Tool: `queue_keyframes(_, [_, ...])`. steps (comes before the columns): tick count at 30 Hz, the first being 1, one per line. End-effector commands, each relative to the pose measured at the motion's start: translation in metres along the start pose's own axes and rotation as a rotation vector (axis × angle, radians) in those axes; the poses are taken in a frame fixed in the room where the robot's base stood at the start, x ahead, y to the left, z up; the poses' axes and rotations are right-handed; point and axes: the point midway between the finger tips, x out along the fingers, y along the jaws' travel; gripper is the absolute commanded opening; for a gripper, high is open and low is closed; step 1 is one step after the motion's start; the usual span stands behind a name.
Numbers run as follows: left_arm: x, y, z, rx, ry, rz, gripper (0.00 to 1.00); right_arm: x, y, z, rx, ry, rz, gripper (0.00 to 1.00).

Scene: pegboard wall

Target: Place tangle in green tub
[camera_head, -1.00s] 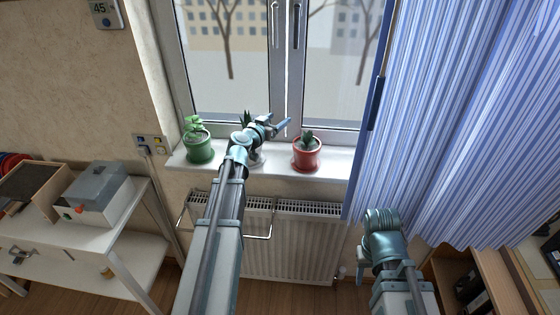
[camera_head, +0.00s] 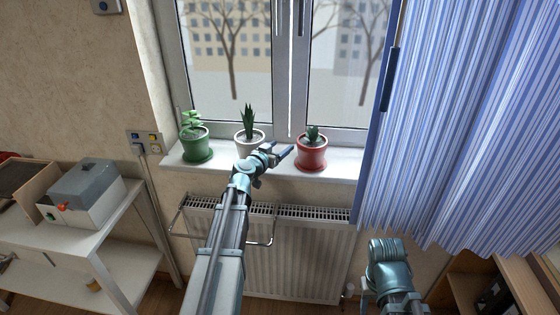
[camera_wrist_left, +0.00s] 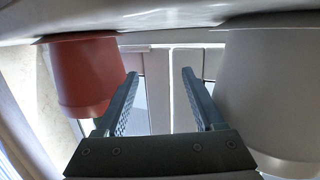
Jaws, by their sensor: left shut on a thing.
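I cannot make out a tangle or a green tub for certain. A green pot (camera_head: 194,148) with a leafy plant stands at the left of the windowsill. My left gripper (camera_head: 287,149) is in front of the sill, between the white pot (camera_head: 243,147) and the red pot (camera_head: 312,157). In the left wrist view, its fingers (camera_wrist_left: 160,72) stand apart, with the red pot (camera_wrist_left: 82,75) at left and the white pot (camera_wrist_left: 268,90) at right. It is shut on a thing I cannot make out. My right arm shows at lower right; its gripper is out of view.
A radiator (camera_head: 300,255) with a rail is below the windowsill (camera_head: 345,164). A blue striped curtain (camera_head: 470,120) hangs at right. At left, a white table (camera_head: 75,235) carries a grey-lidded box (camera_head: 88,195). Brown shelving is at lower right.

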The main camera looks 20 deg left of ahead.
Motion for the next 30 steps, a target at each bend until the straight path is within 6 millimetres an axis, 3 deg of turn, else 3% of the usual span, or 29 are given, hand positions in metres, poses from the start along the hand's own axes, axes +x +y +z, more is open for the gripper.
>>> queue_keyframes(9, [0.006,-0.001,0.037,0.000,0.000,0.000,0.19,0.037,-0.004,-0.002,0.000,0.000,0.000,0.50])
queue_keyframes(19, [0.006,-0.001,0.037,0.001,0.000,0.000,0.19,0.037,-0.004,-0.002,0.000,0.000,0.000,0.50])
queue_keyframes(20, [0.006,-0.001,0.037,0.001,0.000,0.000,0.73,0.037,-0.004,-0.002,0.000,0.000,0.000,0.50])
queue_keyframes(21, [0.006,-0.001,0.037,0.000,0.000,0.000,0.80,0.037,-0.004,-0.002,0.000,0.000,0.000,0.50])
queue_keyframes(30, [0.005,-0.001,0.036,0.000,0.000,0.000,0.84,0.036,-0.004,-0.002,0.000,0.000,0.000,0.50])
